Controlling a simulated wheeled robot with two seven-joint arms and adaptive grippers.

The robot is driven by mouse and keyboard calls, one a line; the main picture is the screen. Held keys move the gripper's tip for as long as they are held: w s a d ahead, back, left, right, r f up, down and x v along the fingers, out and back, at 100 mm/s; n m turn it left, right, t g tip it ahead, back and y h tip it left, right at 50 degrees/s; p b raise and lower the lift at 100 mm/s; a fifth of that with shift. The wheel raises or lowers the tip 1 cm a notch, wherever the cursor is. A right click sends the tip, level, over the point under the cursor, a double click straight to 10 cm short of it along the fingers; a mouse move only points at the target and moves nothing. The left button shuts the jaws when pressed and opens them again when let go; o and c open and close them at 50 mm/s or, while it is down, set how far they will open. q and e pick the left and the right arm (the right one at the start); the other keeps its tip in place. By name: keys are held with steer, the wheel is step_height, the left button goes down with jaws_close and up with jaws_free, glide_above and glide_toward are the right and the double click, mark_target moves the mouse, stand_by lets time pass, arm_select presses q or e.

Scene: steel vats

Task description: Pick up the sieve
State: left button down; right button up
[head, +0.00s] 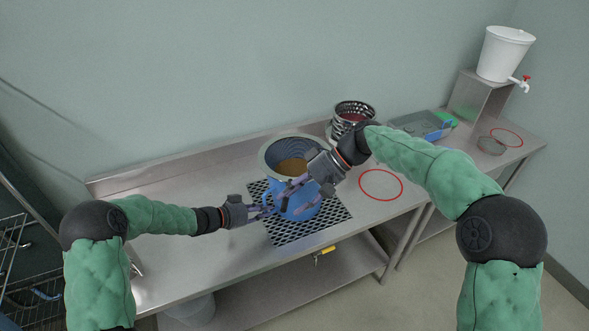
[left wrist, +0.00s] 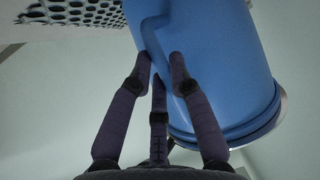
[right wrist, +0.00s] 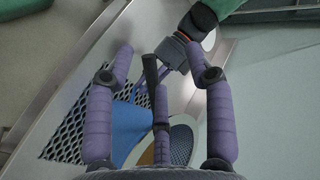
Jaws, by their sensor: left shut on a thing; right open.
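A grey mesh sieve (head: 276,158) with a wide rim sits in the mouth of a blue jug (head: 297,210), with brown contents inside. The sieve (right wrist: 181,143) and jug (right wrist: 127,124) also show in the right wrist view. My left gripper (head: 262,210) is shut on the jug's handle; the left wrist view shows its fingers around the handle on the jug's (left wrist: 225,60) side. My right gripper (head: 305,190) is open at the near right side of the jug and sieve, hiding part of both. I cannot tell whether it touches either.
The jug stands over a black perforated mat (head: 290,232) on a steel counter (head: 180,255). A perforated metal basket (head: 353,117) stands behind right. A red ring (head: 381,185) lies right of the mat.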

steer(key=w+d+f+m+t+y, duration=0.3)
steer(key=d+m+t+y, duration=0.2)
steer(key=d+m+t, duration=0.35)
steer(key=shift+m, duration=0.55)
steer(key=shift+f+x, duration=0.15)
steer(key=shift+x, duration=2.7)
steer(key=shift+f+x, duration=0.15)
steer(key=shift+x, duration=2.7)
steer(key=shift+w+d+r, duration=0.1)
steer(key=shift+d, duration=0.05)
jaws_close()
